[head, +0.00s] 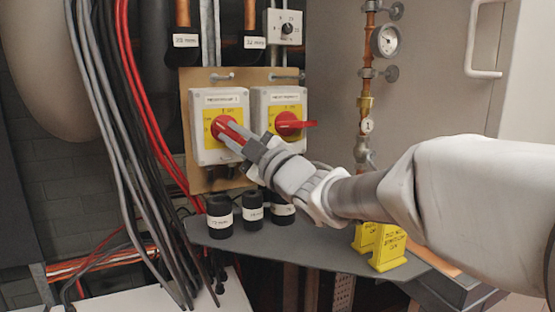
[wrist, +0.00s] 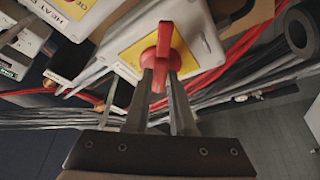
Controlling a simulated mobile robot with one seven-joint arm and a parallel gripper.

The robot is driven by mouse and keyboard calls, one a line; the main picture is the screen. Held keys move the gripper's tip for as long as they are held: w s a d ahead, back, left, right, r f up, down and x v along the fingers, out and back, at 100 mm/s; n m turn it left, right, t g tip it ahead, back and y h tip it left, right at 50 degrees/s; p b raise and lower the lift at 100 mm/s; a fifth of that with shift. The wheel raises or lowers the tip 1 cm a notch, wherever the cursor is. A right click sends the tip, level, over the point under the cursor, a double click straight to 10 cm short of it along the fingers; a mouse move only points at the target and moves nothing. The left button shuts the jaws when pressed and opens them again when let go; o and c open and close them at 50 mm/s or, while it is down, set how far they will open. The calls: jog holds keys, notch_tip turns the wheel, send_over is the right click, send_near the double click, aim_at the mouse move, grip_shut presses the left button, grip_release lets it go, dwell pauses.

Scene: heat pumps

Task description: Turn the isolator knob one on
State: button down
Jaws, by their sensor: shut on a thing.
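The isolator knob one (head: 224,124) is a red rotary handle on a yellow plate, on the left white isolator box (head: 203,153). In the wrist view the same red knob (wrist: 164,42) stands out from the yellow plate, its grip bar between my fingers. My gripper (head: 230,134) reaches in from the right and is shut on this knob, with one finger on each side of the bar in the wrist view (wrist: 160,76). The fingers and gripper body hide part of the knob in the head view, so its exact setting is hard to read.
A second isolator box with a red knob (head: 289,123), its handle lying sideways, is close on the right. Cables (head: 100,110) hang on the left. Black pipe insulation pieces (head: 220,217) and yellow signs (head: 382,246) stand on the grey shelf (head: 300,252) below. A copper pipe with a gauge (head: 387,41) rises behind.

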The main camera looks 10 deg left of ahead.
jog(key=m+t+h+b, duration=0.1)
jog(key=m+b, duration=0.3)
jog(key=m+t+h+b, duration=0.1)
jog(key=m+t+b, duration=0.1)
jog(key=m+b, duration=0.2)
jog(key=m+t+h+b, duration=0.1)
jog(key=m+t+b, duration=0.1)
jog(key=m+b, duration=0.2)
jog(key=shift+s+a+f+b, duration=0.2)
jog(key=shift+a+f+b, duration=0.1)
jog(key=shift+f, duration=0.1)
jog(key=shift+r+m+h+b, duration=0.15)
jog(key=shift+m+h+b, duration=0.3)
jog(key=shift+m, duration=0.55)
jog(key=shift+r+t, duration=0.1)
jog(key=shift+t, duration=0.2)
jog(key=c, duration=0.8)
grip_release()
jog(key=shift+o, duration=0.2)
